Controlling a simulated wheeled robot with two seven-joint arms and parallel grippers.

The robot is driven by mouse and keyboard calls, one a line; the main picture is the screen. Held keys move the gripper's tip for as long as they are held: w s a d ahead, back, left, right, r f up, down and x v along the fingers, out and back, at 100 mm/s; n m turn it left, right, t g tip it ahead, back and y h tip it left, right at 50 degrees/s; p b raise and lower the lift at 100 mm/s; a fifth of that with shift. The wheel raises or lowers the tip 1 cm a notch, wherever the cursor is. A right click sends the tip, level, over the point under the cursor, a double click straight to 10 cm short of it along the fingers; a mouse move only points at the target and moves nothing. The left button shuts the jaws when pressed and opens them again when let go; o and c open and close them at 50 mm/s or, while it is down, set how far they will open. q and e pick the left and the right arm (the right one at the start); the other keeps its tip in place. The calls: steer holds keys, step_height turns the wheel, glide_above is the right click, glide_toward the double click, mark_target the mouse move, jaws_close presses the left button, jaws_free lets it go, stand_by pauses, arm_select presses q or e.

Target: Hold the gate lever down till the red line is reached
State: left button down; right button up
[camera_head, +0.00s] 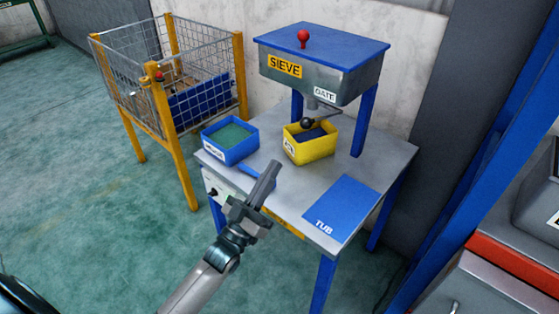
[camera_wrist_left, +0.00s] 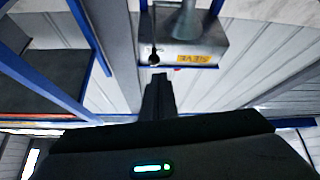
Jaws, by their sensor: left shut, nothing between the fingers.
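The grey sieve box (camera_head: 315,75) with a blue top stands on blue legs on the grey table. The gate lever's black ball knob (camera_head: 307,123) hangs below the box, near the GATE label. A yellow tub (camera_head: 310,151) stands under it, its inside dark blue; I cannot make out a red line. My left gripper (camera_head: 273,166) is shut and empty, in front of the yellow tub and apart from the lever. In the left wrist view, the gripper (camera_wrist_left: 158,78) points towards the sieve box (camera_wrist_left: 185,48), seen upside down, and the black knob (camera_wrist_left: 154,55). My right gripper is out of view.
A blue bin (camera_head: 230,151) with green contents stands left of the yellow tub. A flat blue TUB mat (camera_head: 343,207) lies at the table's right front. A red knob (camera_head: 303,36) tops the sieve. A wire cage (camera_head: 127,63) with yellow posts stands at left.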

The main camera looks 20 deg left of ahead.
arm_select(q)
steer(key=shift+s+a+f, duration=0.2)
steer(key=shift+s+f, duration=0.25)
steer(key=shift+s, duration=0.1)
